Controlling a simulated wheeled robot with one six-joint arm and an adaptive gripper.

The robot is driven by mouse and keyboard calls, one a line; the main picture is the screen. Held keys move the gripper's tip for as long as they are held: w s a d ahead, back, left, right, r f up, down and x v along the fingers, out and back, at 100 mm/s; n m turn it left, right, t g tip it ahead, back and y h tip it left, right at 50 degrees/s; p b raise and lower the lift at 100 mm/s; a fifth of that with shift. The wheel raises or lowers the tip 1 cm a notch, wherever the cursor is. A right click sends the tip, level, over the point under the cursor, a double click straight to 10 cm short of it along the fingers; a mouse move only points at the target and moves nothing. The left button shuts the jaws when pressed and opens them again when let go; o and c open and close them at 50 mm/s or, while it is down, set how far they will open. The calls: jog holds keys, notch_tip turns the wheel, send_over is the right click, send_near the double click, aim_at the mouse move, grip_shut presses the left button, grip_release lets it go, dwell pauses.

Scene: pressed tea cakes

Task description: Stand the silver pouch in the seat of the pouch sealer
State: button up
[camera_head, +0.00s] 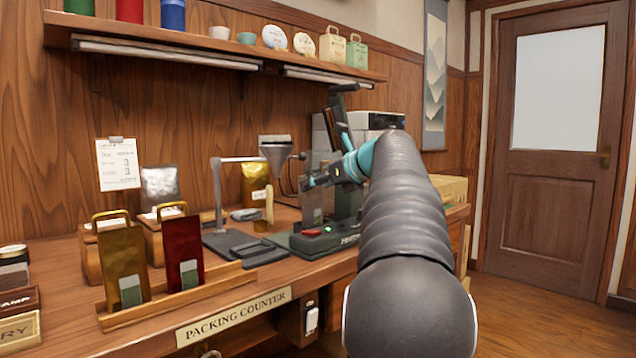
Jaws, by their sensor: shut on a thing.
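My gripper (309,184) reaches in from the right, behind my arm, and is shut on the silver pouch (311,209). The pouch looks grey and hangs upright below the fingers. It is over the base of the pouch sealer (303,243), in front of its dark upright column. Whether the pouch's bottom touches the seat or is a little above it I cannot tell. The sealer's base has a red button and a small green light. My arm hides the sealer's right side.
A metal stand with a dark base (245,247) and a funnel (278,152) are left of the sealer. A gold pouch (255,184) stands behind. Gold (122,262) and red (183,250) bags stand in a wooden rack at front left. Another silvery bag (160,184) stands behind them.

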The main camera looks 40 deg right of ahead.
jog(key=o, duration=1)
jog(key=shift+c, duration=0.2)
jog(key=shift+s, duration=0.1)
jog(key=v, duration=1.2)
